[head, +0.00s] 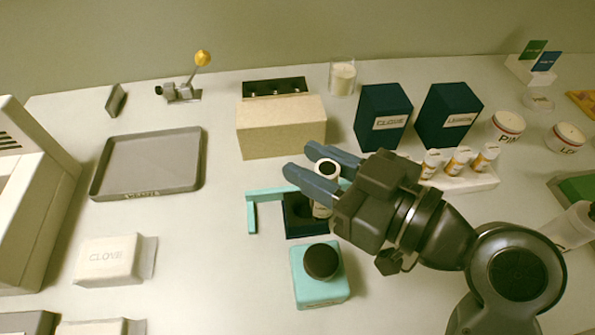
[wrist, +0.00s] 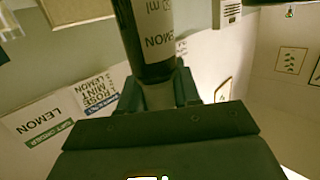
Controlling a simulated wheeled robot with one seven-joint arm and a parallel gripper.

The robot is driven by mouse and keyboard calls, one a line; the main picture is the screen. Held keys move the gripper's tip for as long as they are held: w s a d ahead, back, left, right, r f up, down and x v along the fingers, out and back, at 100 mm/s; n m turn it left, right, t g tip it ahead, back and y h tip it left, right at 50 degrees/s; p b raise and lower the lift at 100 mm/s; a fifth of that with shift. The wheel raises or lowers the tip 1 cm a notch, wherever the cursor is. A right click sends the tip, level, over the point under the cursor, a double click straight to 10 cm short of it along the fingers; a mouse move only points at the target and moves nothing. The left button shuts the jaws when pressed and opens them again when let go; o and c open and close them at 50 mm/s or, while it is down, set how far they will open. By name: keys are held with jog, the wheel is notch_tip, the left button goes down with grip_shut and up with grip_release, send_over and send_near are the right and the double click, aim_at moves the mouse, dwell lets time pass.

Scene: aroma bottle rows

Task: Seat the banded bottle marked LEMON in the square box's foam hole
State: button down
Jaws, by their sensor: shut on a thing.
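My gripper (head: 302,161) is shut on a small bottle (head: 322,208) with a pale label and a white-ringed dark top. In the wrist view the held bottle (wrist: 158,42) is dark, and its label reads LEMON, upside down in the picture. A band on it cannot be made out. A small dark navy square box (head: 299,230) with a dark hole stands just left of and below the bottle in the head view. The bottle overlaps the box's right part there; whether its base touches the box cannot be told. My fingers hide part of the bottle.
A teal angled bracket (head: 251,213) borders the box. Navy CLOVE (head: 381,105) and LEMON (head: 440,130) boxes and a white rack (head: 470,184) of small bottles stand right. A grey tray (head: 150,162) lies left.

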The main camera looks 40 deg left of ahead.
jog(key=shift+w+a+f+p, duration=0.15)
jog(key=shift+a+f, duration=0.45)
jog(key=shift+f, duration=0.45)
jog(key=shift+w+a+f+p, duration=0.1)
jog(key=shift+a+f, duration=0.55)
jog(key=shift+f, duration=0.35)
jog(key=shift+w+a+f+p, duration=0.15)
jog(key=shift+a+f, duration=0.45)
jog(key=shift+f, duration=0.45)
jog(key=shift+s+f, duration=0.1)
jog(key=shift+f, duration=0.15)
jog(key=c, duration=0.8)
grip_release()
jog(key=shift+r, duration=0.1)
jog(key=shift+r, duration=0.15)
jog(key=shift+d, duration=0.4)
jog(key=d+r+b, duration=0.1)
jog(key=d+b, duration=0.1)
jog(key=d, duration=0.9)
jog(key=shift+w+r, duration=0.3)
jog(key=shift+r, duration=0.1)
